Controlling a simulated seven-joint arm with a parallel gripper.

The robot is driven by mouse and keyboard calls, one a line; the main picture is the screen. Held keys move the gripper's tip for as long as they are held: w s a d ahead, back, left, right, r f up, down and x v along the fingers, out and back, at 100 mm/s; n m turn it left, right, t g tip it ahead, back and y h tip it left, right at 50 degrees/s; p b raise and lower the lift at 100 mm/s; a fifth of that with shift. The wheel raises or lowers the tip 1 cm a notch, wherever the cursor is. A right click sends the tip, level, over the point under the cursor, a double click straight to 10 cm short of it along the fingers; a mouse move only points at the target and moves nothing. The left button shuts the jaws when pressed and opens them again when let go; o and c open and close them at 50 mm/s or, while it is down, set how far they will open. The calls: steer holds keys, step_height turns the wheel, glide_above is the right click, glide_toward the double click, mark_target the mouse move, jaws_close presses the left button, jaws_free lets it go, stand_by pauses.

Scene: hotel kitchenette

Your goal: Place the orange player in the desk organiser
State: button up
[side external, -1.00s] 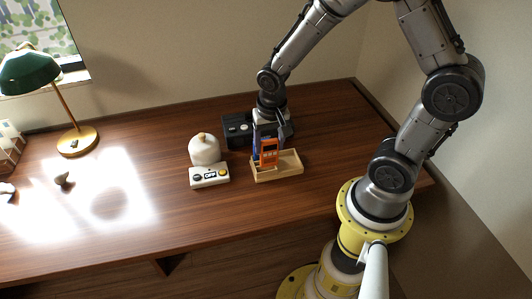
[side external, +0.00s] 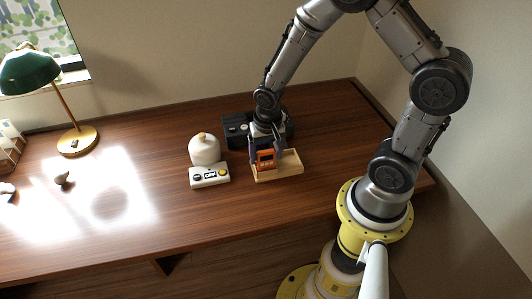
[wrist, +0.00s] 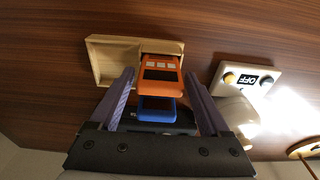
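The orange player (side external: 266,159) stands roughly upright in the left part of the wooden desk organiser (side external: 290,174). It also shows in the wrist view (wrist: 160,72), at the right end of the organiser (wrist: 103,62). My gripper (side external: 265,150) is low over the organiser, with its purple fingers (wrist: 160,72) on either side of the player. Narrow gaps show between the fingers and the player's sides, so the gripper looks open around it. The player's lower end and the organiser's floor beneath it are hidden.
A blue item (wrist: 155,110) shows close to the player in the wrist view. A black device with dials (side external: 236,130) stands behind the organiser. An OFF switch box (side external: 209,175) and a cream rounded jar (side external: 204,150) stand to its left. Desk to the right is clear.

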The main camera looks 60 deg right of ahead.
steer(key=shift+o, duration=0.6)
step_height(320, 180, up, 12)
steer(key=s+a, duration=0.1)
steer(key=s+a+r+n+t, duration=0.1)
steer(key=s+r+n+t, duration=0.1)
steer(key=s+r+n, duration=0.2)
steer(key=s+a+r+n+t+y, duration=0.1)
steer(key=s+a+r+n+t, duration=0.1)
steer(key=s+r+n, duration=0.3)
steer(key=s+r, duration=0.3)
steer(key=s, duration=0.1)
steer(key=shift+s+a+r+t, duration=0.2)
steer(key=shift+s+r+t, duration=0.1)
steer(key=shift+s+r, duration=0.1)
